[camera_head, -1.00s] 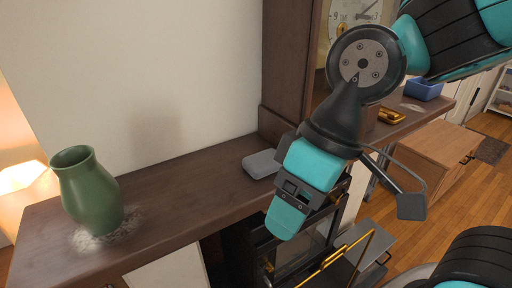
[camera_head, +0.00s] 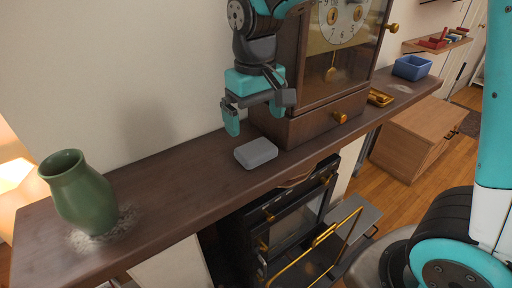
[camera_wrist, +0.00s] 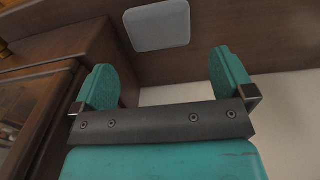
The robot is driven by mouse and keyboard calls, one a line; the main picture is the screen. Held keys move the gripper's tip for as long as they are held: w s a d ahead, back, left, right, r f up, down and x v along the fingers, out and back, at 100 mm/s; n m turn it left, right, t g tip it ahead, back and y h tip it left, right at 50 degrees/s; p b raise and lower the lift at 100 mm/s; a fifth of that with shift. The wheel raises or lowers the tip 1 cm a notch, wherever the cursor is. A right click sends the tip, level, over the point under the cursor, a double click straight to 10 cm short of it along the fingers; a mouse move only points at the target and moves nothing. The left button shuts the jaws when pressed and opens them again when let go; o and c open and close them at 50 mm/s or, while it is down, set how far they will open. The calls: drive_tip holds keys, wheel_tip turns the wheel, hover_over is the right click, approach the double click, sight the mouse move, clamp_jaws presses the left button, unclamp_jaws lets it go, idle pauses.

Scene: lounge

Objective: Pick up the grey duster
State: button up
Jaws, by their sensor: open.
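A clock cabinet (camera_head: 312,128) stands close to the right of my gripper. A green vase (camera_head: 80,194) stands at the shelf's left, beside a dusty patch (camera_head: 127,222). A gold object (camera_head: 380,98) and a blue container (camera_head: 411,67) are farther right. The shelf between vase and duster is clear.

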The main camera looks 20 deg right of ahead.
sight(256, 148)
wheel_tip(256, 148, down, 8)
drive_tip(key=shift+w+d+f+p, duration=0.1)
drive_tip(key=shift+f+p, duration=0.1)
drive_tip(key=shift+p, duration=1)
drive_tip(key=c, duration=0.6)
